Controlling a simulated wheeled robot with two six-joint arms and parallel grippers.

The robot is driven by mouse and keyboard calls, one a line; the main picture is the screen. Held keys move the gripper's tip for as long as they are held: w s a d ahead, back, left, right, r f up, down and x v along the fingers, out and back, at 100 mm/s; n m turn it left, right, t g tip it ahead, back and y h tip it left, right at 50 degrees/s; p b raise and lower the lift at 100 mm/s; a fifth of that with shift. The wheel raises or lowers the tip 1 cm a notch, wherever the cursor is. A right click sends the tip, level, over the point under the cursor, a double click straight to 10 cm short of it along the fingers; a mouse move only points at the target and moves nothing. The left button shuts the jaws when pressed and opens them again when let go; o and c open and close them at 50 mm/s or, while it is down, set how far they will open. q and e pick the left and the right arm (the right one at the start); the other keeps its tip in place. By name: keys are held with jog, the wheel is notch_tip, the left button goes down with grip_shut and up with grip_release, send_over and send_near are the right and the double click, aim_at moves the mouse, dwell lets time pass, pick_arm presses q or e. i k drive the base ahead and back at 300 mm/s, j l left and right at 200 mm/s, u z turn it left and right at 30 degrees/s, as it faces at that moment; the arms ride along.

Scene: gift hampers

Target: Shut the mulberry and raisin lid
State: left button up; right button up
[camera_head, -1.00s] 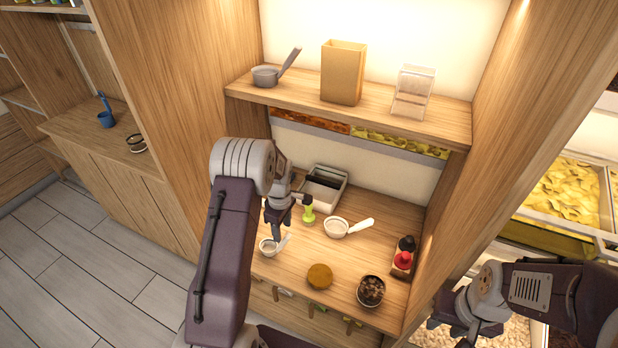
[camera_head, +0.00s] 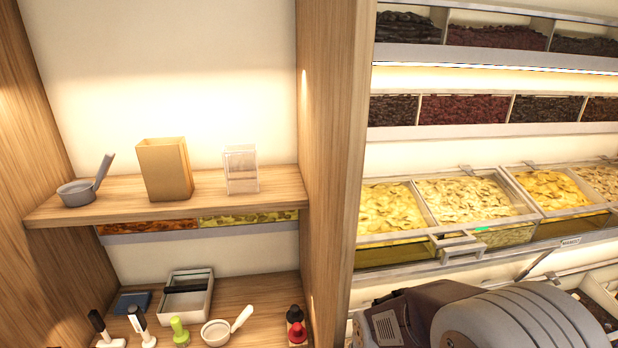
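I cannot make out which bin is mulberry or raisin. Dark dried fruit fills an upper row of bins (camera_head: 405,26) and a second row (camera_head: 465,108) below it at the right. I see no clearly raised lid on either row. My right arm crosses the bottom right corner, and its gripper is out of sight. My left arm and gripper are out of the picture.
Bins of yellow chips (camera_head: 470,197) stand below the dark rows. A wooden upright (camera_head: 335,130) divides them from the shelves at left. The upper shelf holds a grey pan (camera_head: 76,194), a brown box (camera_head: 165,170) and a clear holder (camera_head: 241,170). Tools crowd the lower shelf.

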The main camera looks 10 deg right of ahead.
aim_at(480, 247)
jog(key=z, duration=1.55)
